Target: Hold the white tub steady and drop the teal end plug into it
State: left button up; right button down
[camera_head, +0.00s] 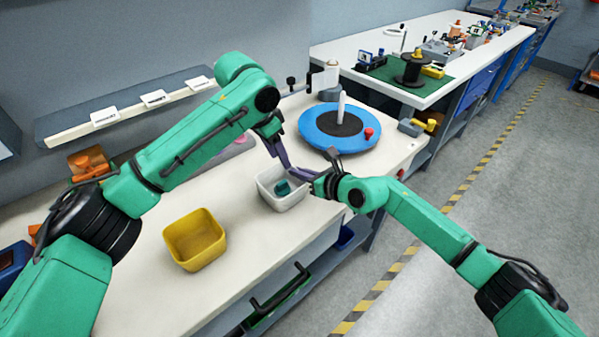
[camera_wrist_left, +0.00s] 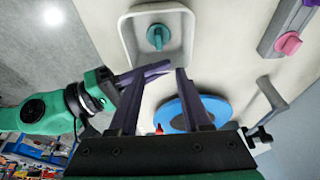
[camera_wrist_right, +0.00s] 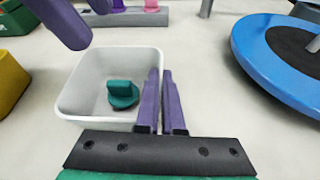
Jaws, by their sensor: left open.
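The white tub (camera_head: 291,203) stands on the white bench, with the teal end plug (camera_head: 283,187) lying inside it on the floor. The plug also shows in the left wrist view (camera_wrist_left: 158,37) and the right wrist view (camera_wrist_right: 122,94). My left gripper (camera_head: 284,164) is open and empty, just above the tub's far side; one finger shows in the right wrist view (camera_wrist_right: 62,20). My right gripper (camera_wrist_right: 160,72) has its fingers close together at the tub's right wall, with the wall appearing to run between them.
A blue turntable (camera_head: 340,128) with a post and a red knob stands behind the tub. A yellow bin (camera_head: 195,240) stands left of the tub with bare bench between. A grey rack with a pink plug (camera_wrist_left: 288,43) lies behind my left arm.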

pick_arm(q)
jog(key=v, duration=1.2)
pick_arm(e)
jog(key=c, duration=1)
grip_release()
jog(key=v, duration=1.1)
jog(key=shift+d, duration=0.15)
jog(key=shift+s+d+r, duration=0.1)
jog(key=shift+s+r, duration=0.2)
